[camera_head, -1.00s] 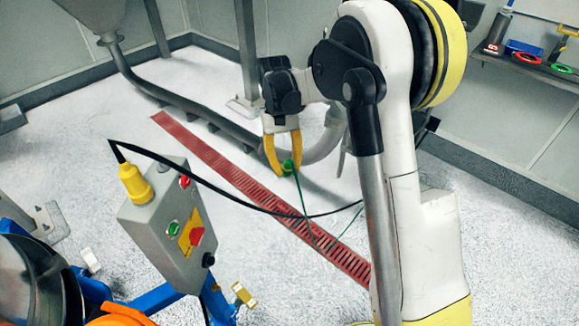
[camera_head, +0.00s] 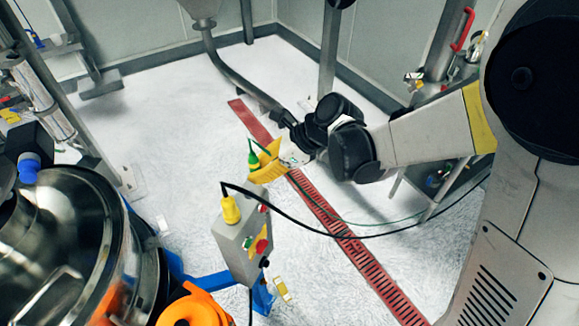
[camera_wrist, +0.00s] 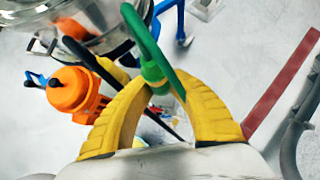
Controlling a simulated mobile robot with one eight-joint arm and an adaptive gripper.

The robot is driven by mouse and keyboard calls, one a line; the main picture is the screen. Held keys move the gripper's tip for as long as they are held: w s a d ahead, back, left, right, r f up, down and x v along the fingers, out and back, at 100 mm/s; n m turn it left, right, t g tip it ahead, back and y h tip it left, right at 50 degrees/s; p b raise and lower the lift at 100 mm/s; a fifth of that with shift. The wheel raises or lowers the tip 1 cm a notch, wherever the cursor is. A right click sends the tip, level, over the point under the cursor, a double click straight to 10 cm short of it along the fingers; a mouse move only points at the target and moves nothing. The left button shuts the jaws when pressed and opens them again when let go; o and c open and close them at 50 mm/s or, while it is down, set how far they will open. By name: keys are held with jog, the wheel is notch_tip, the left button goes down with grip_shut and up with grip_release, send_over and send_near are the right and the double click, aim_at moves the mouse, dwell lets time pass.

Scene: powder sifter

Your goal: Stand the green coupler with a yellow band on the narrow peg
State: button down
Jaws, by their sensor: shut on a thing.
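The green coupler (camera_head: 253,158) is in the yellow fingers of my gripper (camera_head: 262,166), above the floor in the middle of the head view. The wrist view shows the coupler (camera_wrist: 154,70) with its yellow band near the fingertips. My gripper (camera_wrist: 162,88) is shut on it there. A green cable runs from the coupler and trails off to the right in the head view. I cannot make out the narrow peg in either current view.
A grey control box (camera_head: 240,245) with a yellow plug and black cable stands just below my gripper. A steel sifter vessel (camera_head: 65,240) fills the lower left, beside an orange part (camera_head: 197,305). A red floor grate (camera_head: 345,240) crosses open white floor.

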aim_at(248, 190)
jog(key=shift+s+a+f+m+t+b, duration=0.3)
jog(key=shift+a+f+b, duration=0.25)
jog(key=shift+f+b, duration=0.3)
jog(key=shift+s+a+f+m+t+b, duration=0.2)
jog(key=shift+a+f+m+t+b, duration=0.1)
jog(key=shift+a+f+b, duration=0.5)
jog(key=shift+d+f+b, duration=0.25)
jog(key=shift+f+b, duration=0.2)
jog(key=shift+b, duration=0.2)
jog(key=shift+f+b, duration=0.75)
jog(key=shift+b, duration=0.3)
dwell(0.4)
jog(key=c, duration=1.2)
grip_release()
jog(key=shift+c, duration=0.2)
